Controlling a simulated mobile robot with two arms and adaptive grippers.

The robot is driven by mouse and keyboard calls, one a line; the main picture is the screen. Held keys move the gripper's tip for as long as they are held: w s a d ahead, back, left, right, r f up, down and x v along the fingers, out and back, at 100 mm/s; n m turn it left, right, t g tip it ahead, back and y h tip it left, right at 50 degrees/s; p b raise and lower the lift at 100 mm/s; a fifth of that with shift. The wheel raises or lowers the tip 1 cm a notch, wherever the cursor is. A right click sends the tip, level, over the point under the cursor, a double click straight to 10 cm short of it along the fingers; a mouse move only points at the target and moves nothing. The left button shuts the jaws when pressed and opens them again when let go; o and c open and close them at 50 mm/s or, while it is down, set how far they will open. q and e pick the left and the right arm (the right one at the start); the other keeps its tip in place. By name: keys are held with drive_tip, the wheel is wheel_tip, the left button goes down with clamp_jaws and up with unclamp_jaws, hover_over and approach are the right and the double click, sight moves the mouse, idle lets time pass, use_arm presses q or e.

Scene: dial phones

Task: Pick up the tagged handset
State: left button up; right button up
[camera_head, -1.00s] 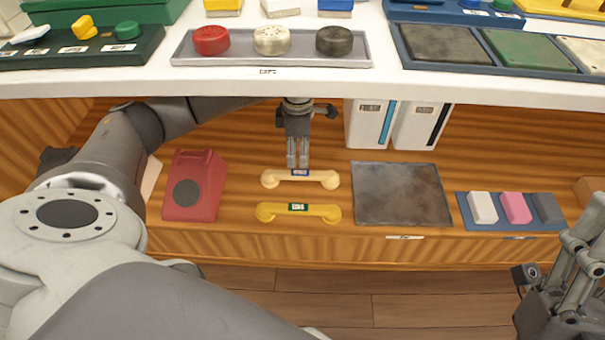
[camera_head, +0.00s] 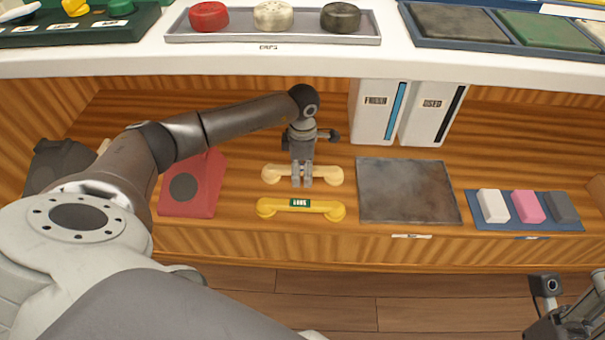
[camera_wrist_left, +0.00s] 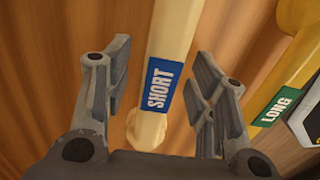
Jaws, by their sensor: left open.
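A cream handset (camera_head: 272,173) lies on the lower wooden shelf. Its blue tag reads SHORT in the left wrist view (camera_wrist_left: 160,88). A yellow handset (camera_head: 325,209) with a green tag lies in front of it; the tag reads LONG in the left wrist view (camera_wrist_left: 276,107). My left gripper (camera_head: 302,183) is open and points down over the middle of the cream handset, hiding its tag in the head view. In the left wrist view the cream handset runs between the two open fingers (camera_wrist_left: 160,95). My right gripper is only partly visible at the lower right edge.
A red phone body (camera_head: 205,190) stands left of the handsets. A grey metal plate (camera_head: 405,190) lies to the right, then a blue tray (camera_head: 545,224) with blocks. White bins (camera_head: 375,112) stand behind. The white upper shelf edge (camera_head: 300,62) overhangs the back.

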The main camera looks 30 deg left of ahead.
use_arm(q)
drive_tip(key=shift+r, duration=0.1)
drive_tip(key=shift+c, duration=0.4)
clamp_jaws()
